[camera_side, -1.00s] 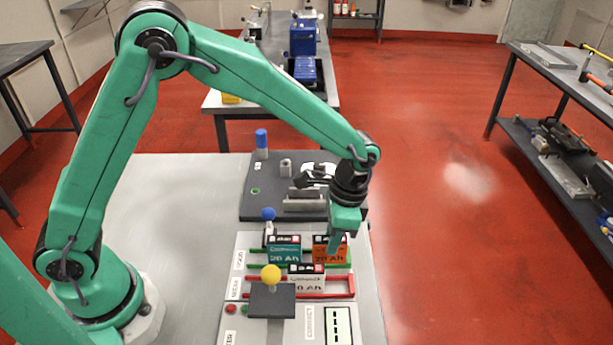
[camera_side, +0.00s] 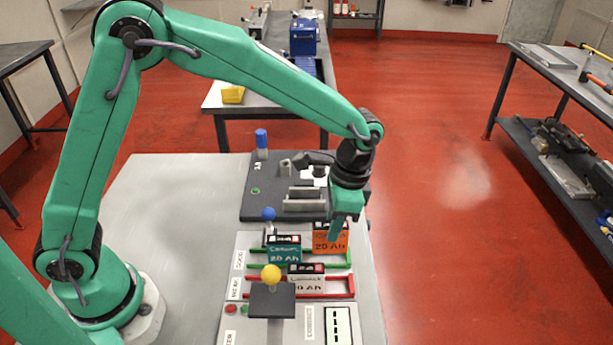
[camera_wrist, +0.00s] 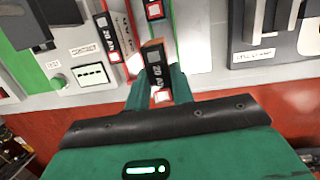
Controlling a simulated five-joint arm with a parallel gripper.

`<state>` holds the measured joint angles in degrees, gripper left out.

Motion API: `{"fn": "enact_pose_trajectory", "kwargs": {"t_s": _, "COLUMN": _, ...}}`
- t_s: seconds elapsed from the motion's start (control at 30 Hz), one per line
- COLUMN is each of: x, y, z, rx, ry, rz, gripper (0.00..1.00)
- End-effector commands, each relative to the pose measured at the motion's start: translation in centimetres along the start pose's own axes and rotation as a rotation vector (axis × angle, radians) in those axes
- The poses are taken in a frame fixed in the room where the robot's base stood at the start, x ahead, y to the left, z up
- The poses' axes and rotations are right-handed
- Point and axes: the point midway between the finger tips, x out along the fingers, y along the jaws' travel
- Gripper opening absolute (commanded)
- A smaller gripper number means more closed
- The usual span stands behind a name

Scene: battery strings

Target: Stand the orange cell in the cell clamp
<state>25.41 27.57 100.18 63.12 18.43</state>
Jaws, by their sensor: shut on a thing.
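The orange cell (camera_side: 326,240) has a dark top and a "20 Ah" label. My gripper (camera_side: 338,228) is shut on it, and the cell hangs roughly upright just above the rack at the right end of the green rails. In the wrist view the cell (camera_wrist: 157,68) sits between my two green fingers (camera_wrist: 160,85). The grey blocks on the dark plate behind the rack look like the cell clamp (camera_side: 305,204). They also show at upper right in the wrist view (camera_wrist: 255,20). My wrist hides part of that plate.
A teal cell (camera_side: 284,250) stands left of the orange one. A white cell (camera_side: 305,283) stands nearer, between red rails (camera_side: 340,295). Knobs, blue (camera_side: 268,214) and yellow (camera_side: 271,273), stick up at the left. A blue-topped post (camera_side: 261,139) stands on the plate's back left corner.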

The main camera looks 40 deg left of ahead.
Motion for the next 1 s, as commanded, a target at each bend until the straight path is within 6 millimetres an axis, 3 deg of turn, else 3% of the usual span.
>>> {"fn": "enact_pose_trajectory", "kwargs": {"t_s": 0.47, "x": -0.5, "y": 0.0, "z": 0.1, "rx": 0.0, "ry": 0.001, "rz": 0.0, "gripper": 0.0}}
{"fn": "enact_pose_trajectory", "kwargs": {"t_s": 0.8, "x": -4.1, "y": -0.1, "z": 0.8, "rx": 0.011, "ry": 0.02, "rz": -0.005, "gripper": 0.0}}
{"fn": "enact_pose_trajectory", "kwargs": {"t_s": 1.0, "x": -4.5, "y": -0.1, "z": 0.9, "rx": 0.014, "ry": 0.02, "rz": -0.005, "gripper": 0.0}}
